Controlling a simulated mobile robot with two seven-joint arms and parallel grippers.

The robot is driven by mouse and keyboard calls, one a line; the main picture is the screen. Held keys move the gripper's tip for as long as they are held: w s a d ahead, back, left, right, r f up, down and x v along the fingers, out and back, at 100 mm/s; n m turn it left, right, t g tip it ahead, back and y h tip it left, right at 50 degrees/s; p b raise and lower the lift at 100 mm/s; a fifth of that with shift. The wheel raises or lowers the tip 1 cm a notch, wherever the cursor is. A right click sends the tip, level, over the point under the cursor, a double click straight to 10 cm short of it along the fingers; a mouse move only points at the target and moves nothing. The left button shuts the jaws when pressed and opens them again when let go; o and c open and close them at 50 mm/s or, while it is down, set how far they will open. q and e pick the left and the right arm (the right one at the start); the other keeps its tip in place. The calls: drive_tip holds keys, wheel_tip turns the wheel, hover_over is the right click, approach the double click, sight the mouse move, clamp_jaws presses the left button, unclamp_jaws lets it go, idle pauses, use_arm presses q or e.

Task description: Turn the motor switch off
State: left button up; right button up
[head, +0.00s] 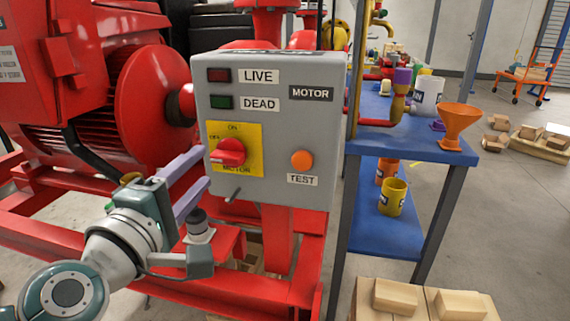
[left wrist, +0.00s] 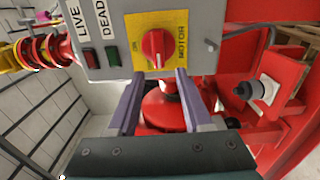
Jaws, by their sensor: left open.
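The red motor switch knob (head: 229,152) sits on a yellow plate (head: 251,137) marked ON at the top and OFF at the left, on the grey control box (head: 330,120). Its handle lies roughly level, one end toward OFF. My left gripper (head: 204,167) is open and empty, its fingers just left of the knob and pointing at it. In the left wrist view the knob (left wrist: 154,48) is ahead, centred between the left gripper's fingertips (left wrist: 158,76), with a gap before it. My right gripper is not in view.
LIVE and DEAD lamps (head: 221,102) look dark. An orange TEST button (head: 301,160) is right of the knob. A small lever (head: 233,195) sticks out below the plate. The red motor (head: 150,105) and skid frame (head: 290,290) are close around my left arm. A blue shelf (head: 395,215) stands right.

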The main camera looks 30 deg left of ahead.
use_arm(q)
drive_tip(key=v, duration=0.6)
drive_tip(key=shift+d, duration=0.1)
